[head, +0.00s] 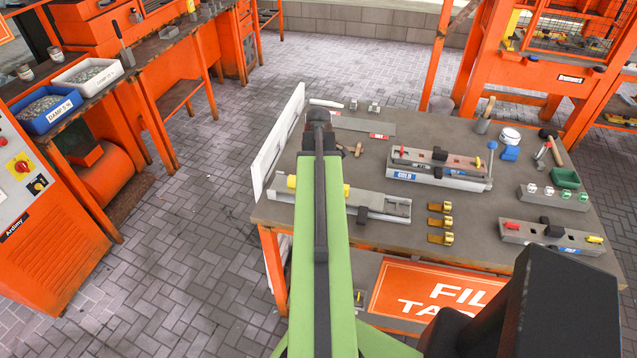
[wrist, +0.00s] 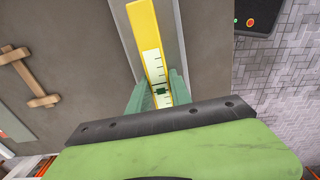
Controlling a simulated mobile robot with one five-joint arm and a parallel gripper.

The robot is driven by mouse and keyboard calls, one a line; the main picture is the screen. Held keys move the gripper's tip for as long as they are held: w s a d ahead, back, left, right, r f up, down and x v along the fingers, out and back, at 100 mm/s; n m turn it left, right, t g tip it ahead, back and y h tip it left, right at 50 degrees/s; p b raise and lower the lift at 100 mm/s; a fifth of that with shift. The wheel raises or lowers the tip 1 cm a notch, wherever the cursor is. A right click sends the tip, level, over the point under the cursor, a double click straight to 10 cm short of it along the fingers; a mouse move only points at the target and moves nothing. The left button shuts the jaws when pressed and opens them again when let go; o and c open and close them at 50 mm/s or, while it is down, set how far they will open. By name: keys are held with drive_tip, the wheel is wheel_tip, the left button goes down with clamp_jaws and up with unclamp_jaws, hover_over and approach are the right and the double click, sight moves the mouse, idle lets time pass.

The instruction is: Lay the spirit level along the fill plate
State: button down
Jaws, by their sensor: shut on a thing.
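My gripper (wrist: 159,98) is shut on the spirit level (wrist: 148,35), a long yellow bar with a white ticked face and a small dark green mark between the fingers. In the wrist view the level runs nearly parallel to a grey metal strip (wrist: 176,35) behind it; I cannot tell whether they touch. In the head view my arm hides my gripper. Yellow parts (head: 346,190) show on both sides of the arm, over a long grey metal piece (head: 372,208) near the table's left front. This piece may be the fill plate; no readable label confirms it.
The table (head: 465,212) also holds a mould labelled COLD (head: 436,178), several brass pieces (head: 440,222), another mould (head: 550,236) at right and a flat plate with a red label (head: 365,126) at the back. A wooden piece (wrist: 27,75) lies left of the strip. A white board (head: 278,145) stands along the left edge.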

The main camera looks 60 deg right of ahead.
drive_tip(key=c, duration=1.1)
unclamp_jaws()
drive_tip(key=o, duration=0.4)
wheel_tip(320, 180, up, 7)
drive_tip(key=p, duration=0.7)
drive_tip(key=shift+r, duration=0.1)
drive_tip(key=shift+w, duration=0.1)
